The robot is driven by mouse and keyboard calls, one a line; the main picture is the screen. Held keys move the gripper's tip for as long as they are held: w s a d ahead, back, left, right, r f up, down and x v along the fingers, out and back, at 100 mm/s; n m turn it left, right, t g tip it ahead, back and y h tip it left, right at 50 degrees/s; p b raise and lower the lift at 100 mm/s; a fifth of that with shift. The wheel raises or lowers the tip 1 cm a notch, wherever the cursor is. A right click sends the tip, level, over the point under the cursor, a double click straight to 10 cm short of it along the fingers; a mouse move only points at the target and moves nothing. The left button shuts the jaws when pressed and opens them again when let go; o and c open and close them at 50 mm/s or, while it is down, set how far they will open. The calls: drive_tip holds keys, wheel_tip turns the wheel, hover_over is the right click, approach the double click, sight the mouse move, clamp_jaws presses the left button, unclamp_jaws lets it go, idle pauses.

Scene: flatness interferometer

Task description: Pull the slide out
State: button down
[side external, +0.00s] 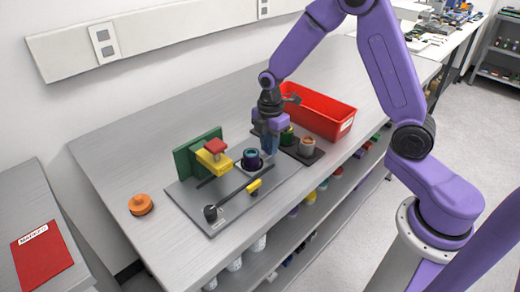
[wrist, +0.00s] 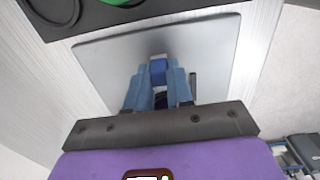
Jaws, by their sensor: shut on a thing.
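My gripper (side external: 268,150) is between the dark round holder (side external: 252,160) on the grey baseplate (side external: 232,212) and the dark tray. In the wrist view its light-blue fingers (wrist: 158,85) are shut on a small darker blue piece (wrist: 158,72), held over the grey plate (wrist: 205,45). Its lower part is hidden by the fingers. I cannot tell which part is the slide. A yellow block (side external: 214,162) with a red top (side external: 215,146) stands out from a green upright (side external: 198,155).
The dark tray (side external: 312,158) holds a green round piece (side external: 288,136) and a pinkish-brown one (side external: 307,144). A red bin (side external: 322,115) stands behind it. An orange knob (side external: 140,204) lies left of the baseplate.

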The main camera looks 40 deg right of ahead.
drive_tip(key=c, duration=1)
unclamp_jaws()
drive_tip(key=shift+d, duration=0.45)
drive_tip(key=shift+a, duration=0.15)
drive_tip(key=shift+r, duration=0.4)
wheel_tip(320, 180, up, 17)
drive_tip(key=shift+f, duration=0.2)
drive_tip(key=shift+s, duration=0.1)
